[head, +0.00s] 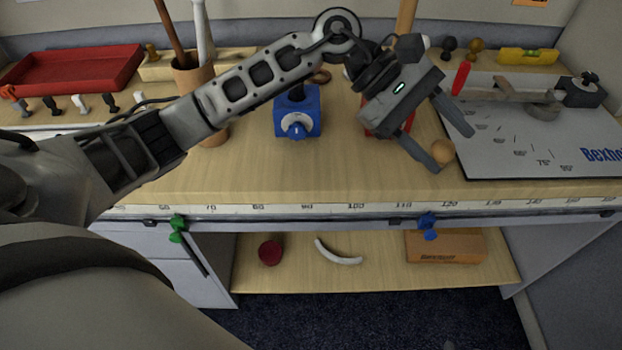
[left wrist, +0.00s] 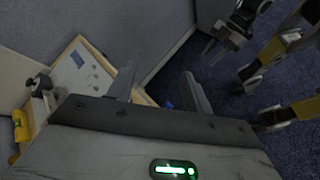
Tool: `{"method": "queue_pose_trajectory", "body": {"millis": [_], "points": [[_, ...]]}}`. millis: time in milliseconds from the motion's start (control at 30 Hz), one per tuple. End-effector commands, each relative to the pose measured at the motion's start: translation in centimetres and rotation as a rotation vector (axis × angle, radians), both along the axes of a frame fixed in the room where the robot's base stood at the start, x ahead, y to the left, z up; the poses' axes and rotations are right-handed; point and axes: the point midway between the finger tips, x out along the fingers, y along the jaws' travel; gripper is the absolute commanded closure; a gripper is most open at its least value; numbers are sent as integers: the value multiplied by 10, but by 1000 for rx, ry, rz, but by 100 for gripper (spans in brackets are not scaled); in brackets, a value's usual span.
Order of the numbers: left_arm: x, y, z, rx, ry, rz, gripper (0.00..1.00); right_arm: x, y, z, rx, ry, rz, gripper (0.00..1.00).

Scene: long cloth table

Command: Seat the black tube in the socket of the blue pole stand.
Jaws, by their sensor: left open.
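The blue pole stand (head: 298,118) stands on the table, left of centre in the head view, with a pale round knob on its front. A short dark piece (head: 297,92) shows at its top, just under my left arm; I cannot tell whether it is the black tube or the socket opening. No other black tube can be made out. My left gripper (head: 452,150) is open and points down over the table, well right of the blue stand.
A brown cup (head: 190,85) with a rod stands left. A red tray (head: 75,70) lies far left, a printed board (head: 540,145) right. Blue and green clamps sit on the front edge. The table front centre is clear.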

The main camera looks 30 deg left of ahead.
Motion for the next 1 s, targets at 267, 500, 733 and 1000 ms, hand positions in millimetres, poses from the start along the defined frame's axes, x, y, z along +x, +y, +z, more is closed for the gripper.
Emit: {"method": "queue_pose_trajectory", "body": {"millis": [267,500,733,1000], "points": [[-26,-24,28,-1021,1357,413,50,0,-1,0,-3,0,0,64],[-29,73,-146,1607,-2348,-757,50,0,-2,0,-4,0,-1,64],[-115,107,-264,1233,-1656,-544,50,0,-2,0,-4,0,-1,64],[-151,111,-293,1136,-1447,-478,50,0,-2,-1,-4,0,-1,64]]}}
